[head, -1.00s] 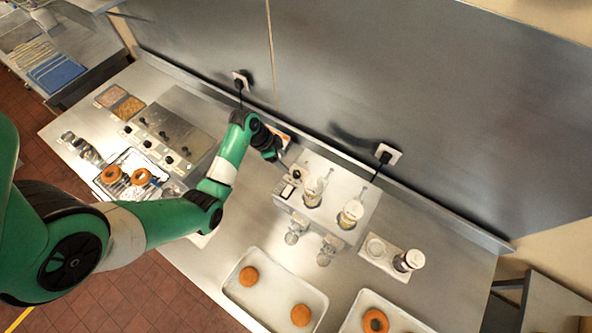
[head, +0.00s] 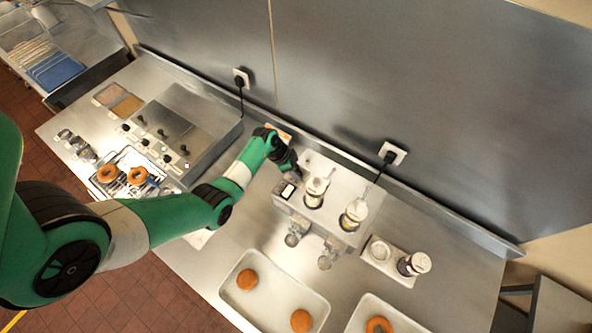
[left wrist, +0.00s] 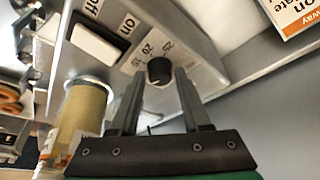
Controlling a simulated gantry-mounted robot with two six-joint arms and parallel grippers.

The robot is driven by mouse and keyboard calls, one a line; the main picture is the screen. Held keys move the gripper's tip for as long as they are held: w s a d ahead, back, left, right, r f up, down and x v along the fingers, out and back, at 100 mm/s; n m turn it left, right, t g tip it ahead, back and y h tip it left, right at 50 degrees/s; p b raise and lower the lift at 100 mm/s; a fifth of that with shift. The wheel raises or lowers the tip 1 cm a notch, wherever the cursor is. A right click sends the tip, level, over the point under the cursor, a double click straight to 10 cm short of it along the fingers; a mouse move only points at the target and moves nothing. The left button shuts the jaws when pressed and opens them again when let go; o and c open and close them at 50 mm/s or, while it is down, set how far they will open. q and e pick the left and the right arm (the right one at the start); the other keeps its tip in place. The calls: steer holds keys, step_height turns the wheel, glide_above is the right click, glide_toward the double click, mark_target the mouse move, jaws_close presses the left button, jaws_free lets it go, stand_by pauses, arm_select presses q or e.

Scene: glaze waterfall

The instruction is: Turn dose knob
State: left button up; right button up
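The dose knob (left wrist: 159,70) is a small black round knob on a grey panel with printed numbers around it, in the left wrist view. My left gripper (left wrist: 160,82) is open. Its two fingers point at the panel, one on each side of the knob, with a gap to the knob; I cannot tell whether the tips are level with it. In the head view my left gripper (head: 292,172) is at the left end of the grey dispenser (head: 335,190), and the knob is hidden behind it. My right gripper is not in view.
A white on/off switch (left wrist: 96,42) sits beside the knob. A cylinder of yellowish contents (left wrist: 84,108) is close to the left finger. Trays with doughnuts (head: 272,290) stand in front of the dispenser. A dark jar (head: 414,264) is to the right.

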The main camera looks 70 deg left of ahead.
arm_select(q)
jaws_close()
